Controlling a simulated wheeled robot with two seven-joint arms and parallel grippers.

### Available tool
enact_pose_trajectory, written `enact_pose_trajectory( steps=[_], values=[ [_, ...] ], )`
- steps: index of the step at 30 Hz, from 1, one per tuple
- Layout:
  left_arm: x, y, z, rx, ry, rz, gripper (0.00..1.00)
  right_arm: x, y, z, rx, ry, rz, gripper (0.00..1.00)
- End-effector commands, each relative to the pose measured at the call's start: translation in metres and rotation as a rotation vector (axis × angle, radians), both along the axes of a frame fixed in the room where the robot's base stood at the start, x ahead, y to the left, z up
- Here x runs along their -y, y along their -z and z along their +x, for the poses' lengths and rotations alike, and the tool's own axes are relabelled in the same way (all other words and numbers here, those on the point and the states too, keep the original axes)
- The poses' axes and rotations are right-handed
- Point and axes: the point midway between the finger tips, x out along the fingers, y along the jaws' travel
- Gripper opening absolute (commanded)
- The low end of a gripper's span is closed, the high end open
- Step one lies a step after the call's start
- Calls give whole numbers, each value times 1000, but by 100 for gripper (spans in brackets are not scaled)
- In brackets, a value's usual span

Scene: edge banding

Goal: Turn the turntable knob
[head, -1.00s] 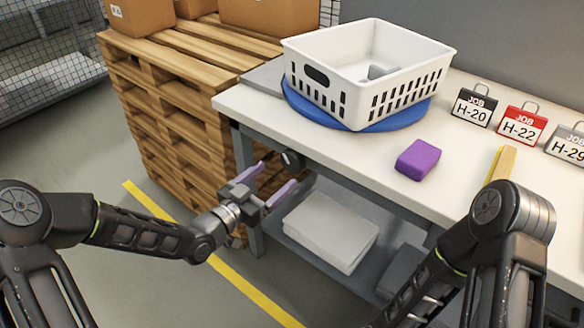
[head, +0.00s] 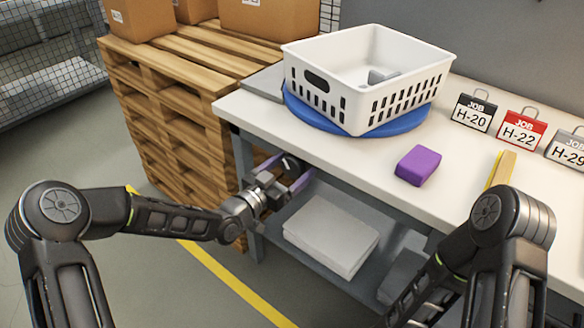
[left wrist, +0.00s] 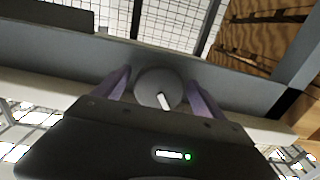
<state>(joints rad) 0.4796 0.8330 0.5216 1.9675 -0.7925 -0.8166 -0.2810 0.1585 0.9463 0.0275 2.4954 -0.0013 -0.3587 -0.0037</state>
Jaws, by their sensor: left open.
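The turntable knob (left wrist: 158,90) is a round dark disc with a white pointer mark, mounted on the front edge of the workbench. In the head view the knob (head: 290,166) shows between the fingers of my left gripper (head: 288,172). In the left wrist view the purple fingers of my left gripper (left wrist: 162,92) are open, one on each side of the knob. I cannot tell whether they touch it. The blue turntable (head: 380,128) lies on the bench under a white basket (head: 340,105). My right arm shows at lower right; its gripper is out of view.
A purple block (head: 417,166) and a yellow-edged wooden strip (head: 500,170) lie on the white bench top (head: 330,150). Job tags, including a red one (head: 521,127), stand at the back right. A wooden pallet stack (head: 170,120) stands close left of the bench. White sheets (head: 330,235) lie on the lower shelf.

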Motion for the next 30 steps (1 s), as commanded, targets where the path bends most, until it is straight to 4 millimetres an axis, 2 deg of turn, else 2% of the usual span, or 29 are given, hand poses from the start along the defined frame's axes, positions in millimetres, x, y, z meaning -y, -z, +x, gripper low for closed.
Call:
enact_pose_trajectory(
  steps=[2, 5, 24, 30],
  values=[
    [0, 0, 0, 0, 0, 0, 81, 0, 0, 0, 0, 0, 0, 28],
    [0, 0, 0, 0, 0, 0, 74, 0, 0, 0, 0, 0, 0, 28],
    [0, 0, 0, 0, 0, 0, 22, 0, 0, 0, 0, 0, 0, 28],
    [0, 1, 0, -5, 0, -7, 21, 0, 1, 0, 0, 0, 0, 28]
  ],
)
